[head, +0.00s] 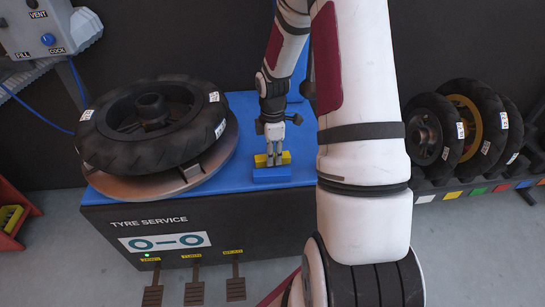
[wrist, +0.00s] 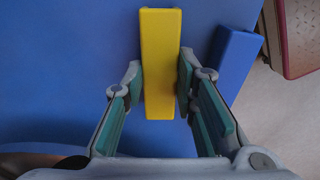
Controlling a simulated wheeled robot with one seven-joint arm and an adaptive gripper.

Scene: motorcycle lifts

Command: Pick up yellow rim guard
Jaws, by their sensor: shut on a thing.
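The yellow rim guard (wrist: 160,60) is a long block between the two fingers of my gripper (wrist: 160,90) in the wrist view. The pads touch its sides, and the gripper is shut on it. In the head view the yellow rim guard (head: 262,160) shows partly behind my gripper (head: 274,160), on or just above the blue top; I cannot tell which. A blue block (head: 272,174) lies just in front of it. The blue block also shows to the right of the yellow one in the wrist view (wrist: 232,62), apart from it.
A tyre (head: 155,125) lies on a round turntable (head: 150,187) at the left of the blue-topped tyre service bench (head: 230,188). Several wheels (head: 470,125) stand on a rack at the right. A grey control box (head: 45,35) is at the upper left. Pedals (head: 194,292) sit below the bench.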

